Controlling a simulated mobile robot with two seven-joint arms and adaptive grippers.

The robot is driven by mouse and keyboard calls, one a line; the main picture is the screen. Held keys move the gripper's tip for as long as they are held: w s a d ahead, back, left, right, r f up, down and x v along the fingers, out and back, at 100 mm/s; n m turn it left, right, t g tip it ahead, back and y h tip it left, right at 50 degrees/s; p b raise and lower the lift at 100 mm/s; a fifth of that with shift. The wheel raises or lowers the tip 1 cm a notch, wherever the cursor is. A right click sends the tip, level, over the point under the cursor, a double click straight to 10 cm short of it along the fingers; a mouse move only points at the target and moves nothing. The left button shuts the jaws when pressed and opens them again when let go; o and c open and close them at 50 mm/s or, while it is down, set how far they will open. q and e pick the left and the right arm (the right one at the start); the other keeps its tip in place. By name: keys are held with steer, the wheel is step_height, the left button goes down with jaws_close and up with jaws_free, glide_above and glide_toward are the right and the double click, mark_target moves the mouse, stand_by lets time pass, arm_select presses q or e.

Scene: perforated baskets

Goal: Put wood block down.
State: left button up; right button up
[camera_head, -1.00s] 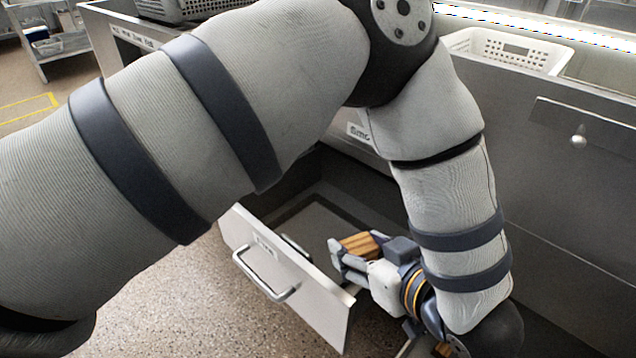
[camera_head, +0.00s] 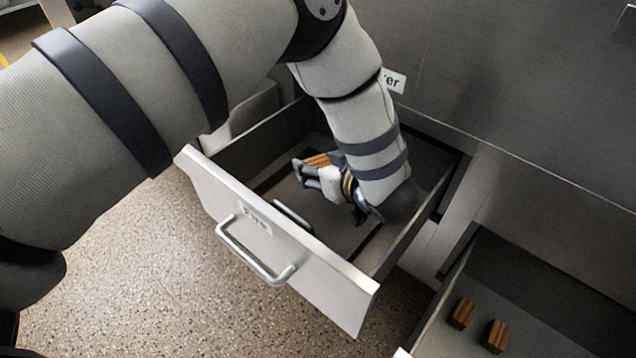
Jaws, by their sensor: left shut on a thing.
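A wood block (camera_head: 318,160) with brown stripes is held in my left gripper (camera_head: 304,170). The gripper is shut on it, and its fingers hide part of the block. The gripper is inside or just over an open drawer (camera_head: 277,240) with a light front panel and a bar handle. I cannot tell whether the block touches the drawer floor. My left arm comes in from the upper left and bends down into the drawer. My right gripper is not in view.
A second open drawer (camera_head: 455,290) at the lower right holds two wood blocks, one (camera_head: 462,313) left of the other (camera_head: 496,336). A grey cabinet face (camera_head: 500,90) rises behind. The drawer floor around my gripper looks mostly clear.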

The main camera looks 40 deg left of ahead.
arm_select(q)
steer(key=shift+w+a+f+b, duration=0.15)
steer(key=shift+w+a+f, duration=0.2)
steer(key=shift+f, duration=0.25)
steer(key=shift+w+a+f+b, duration=0.15)
steer(key=shift+w+a+f, duration=0.1)
steer(key=shift+a+f, duration=0.25)
steer(key=shift+w+a+f+b, duration=0.15)
steer(key=shift+f+b, duration=0.2)
steer(key=shift+f, duration=0.65)
steer(key=shift+w+a+f+b, duration=0.15)
steer(key=shift+f+b, duration=0.2)
steer(key=shift+f, duration=0.65)
steer(key=shift+f, duration=0.15)
steer(key=o, duration=1.2)
steer(key=shift+c, duration=0.2)
steer(key=p+v, duration=0.2)
steer(key=v, duration=0.5)
steer(key=shift+d+r, duration=0.1)
steer(key=shift+r, duration=0.15)
steer(key=shift+s+d, duration=0.15)
